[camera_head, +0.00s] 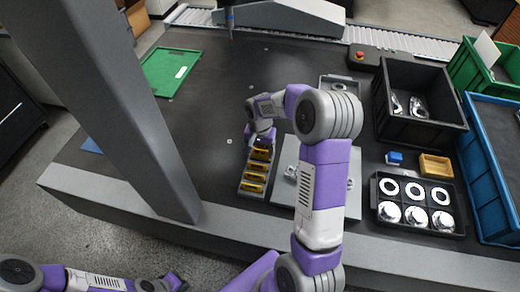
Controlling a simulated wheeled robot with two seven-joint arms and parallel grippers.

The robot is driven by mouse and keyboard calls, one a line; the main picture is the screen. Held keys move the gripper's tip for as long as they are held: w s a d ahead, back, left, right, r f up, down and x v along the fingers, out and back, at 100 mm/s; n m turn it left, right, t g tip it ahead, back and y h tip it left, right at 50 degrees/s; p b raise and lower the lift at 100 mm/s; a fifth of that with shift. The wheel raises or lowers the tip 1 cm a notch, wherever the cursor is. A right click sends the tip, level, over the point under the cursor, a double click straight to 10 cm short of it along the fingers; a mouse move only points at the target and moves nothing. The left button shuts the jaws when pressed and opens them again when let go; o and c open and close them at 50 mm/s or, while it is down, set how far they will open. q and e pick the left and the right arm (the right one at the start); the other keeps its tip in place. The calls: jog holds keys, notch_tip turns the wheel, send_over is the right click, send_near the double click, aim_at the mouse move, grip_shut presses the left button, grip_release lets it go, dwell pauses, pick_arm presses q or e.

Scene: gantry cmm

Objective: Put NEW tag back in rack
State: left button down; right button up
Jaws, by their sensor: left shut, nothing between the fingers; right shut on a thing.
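The rack (251,194) is a narrow grey holder on the dark table near the middle, with several yellow tags (254,178) in a column of slots. My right gripper (261,145) is over the far end of the rack and is shut on a yellow tag (262,152), mostly hidden by the fingers. I cannot read the lettering on the tags, nor tell whether the held tag touches the rack. My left gripper (172,283) is low at the bottom left, shut and empty, away from the table.
A grey plate (285,184) lies right of the rack, partly behind my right arm. A black bin (420,137), a black tray (445,187) of rings and discs, and blue and green crates fill the right. A grey column crosses the left. A green tray (165,73) lies back left.

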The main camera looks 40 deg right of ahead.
jog(key=shift+f, duration=0.2)
jog(key=shift+f+b, duration=0.4)
jog(key=shift+f, duration=0.05)
jog(key=shift+f, duration=0.25)
dwell(0.4)
jog(key=shift+f+b, duration=0.35)
jog(key=shift+b, duration=0.05)
jog(key=o, duration=1)
jog(key=shift+o, duration=0.2)
jog(key=shift+r, duration=0.15)
jog(key=shift+r+p, duration=2.85)
jog(key=shift+r, duration=0.6)
